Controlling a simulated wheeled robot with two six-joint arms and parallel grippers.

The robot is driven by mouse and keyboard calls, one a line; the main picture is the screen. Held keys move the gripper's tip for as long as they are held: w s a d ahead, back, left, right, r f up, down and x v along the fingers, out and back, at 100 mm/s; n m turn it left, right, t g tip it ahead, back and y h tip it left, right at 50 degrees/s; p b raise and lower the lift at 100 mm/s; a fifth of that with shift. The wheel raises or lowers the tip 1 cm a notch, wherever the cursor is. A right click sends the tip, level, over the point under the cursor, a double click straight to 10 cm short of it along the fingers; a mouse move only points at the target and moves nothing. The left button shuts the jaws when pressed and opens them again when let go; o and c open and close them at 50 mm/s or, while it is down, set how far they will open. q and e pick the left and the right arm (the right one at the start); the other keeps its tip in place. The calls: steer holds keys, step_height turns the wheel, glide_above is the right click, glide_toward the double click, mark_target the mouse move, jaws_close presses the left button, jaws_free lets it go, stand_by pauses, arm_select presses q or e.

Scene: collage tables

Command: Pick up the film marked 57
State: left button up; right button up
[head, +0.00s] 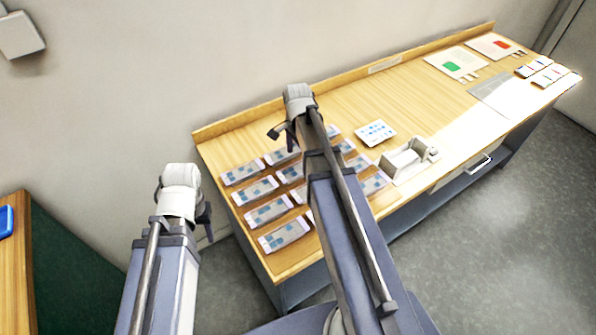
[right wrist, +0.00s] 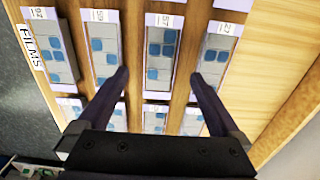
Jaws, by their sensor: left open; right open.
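The film marked 57 (right wrist: 161,50) lies flat in the right wrist view, a pale strip with blue squares and a white label at its top end. My right gripper (right wrist: 160,76) is open, its two fingers on either side of the lower end of this film in the picture. I see no contact, and the height of the fingers above it is unclear. In the head view the right gripper (head: 282,131) is over the rows of films, too small to read their numbers. My left gripper (head: 207,217) is open, off the table's left end, and holds nothing visible.
Films marked 59 (right wrist: 104,45) and 27 (right wrist: 214,55) lie on either side, with more films below. On the wooden table (head: 340,117) are a white card (head: 375,133) and a white holder (head: 405,162). A raised back edge runs along the wall.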

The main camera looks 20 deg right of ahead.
mark_target(298, 169)
step_height(298, 169, down, 4)
steer(key=b, duration=0.3)
steer(key=shift+d+f+b, duration=0.1)
steer(key=shift+f+b, duration=0.15)
steer(key=shift+b, duration=0.05)
steer(key=shift+r, duration=0.1)
steer(key=c, duration=1.4)
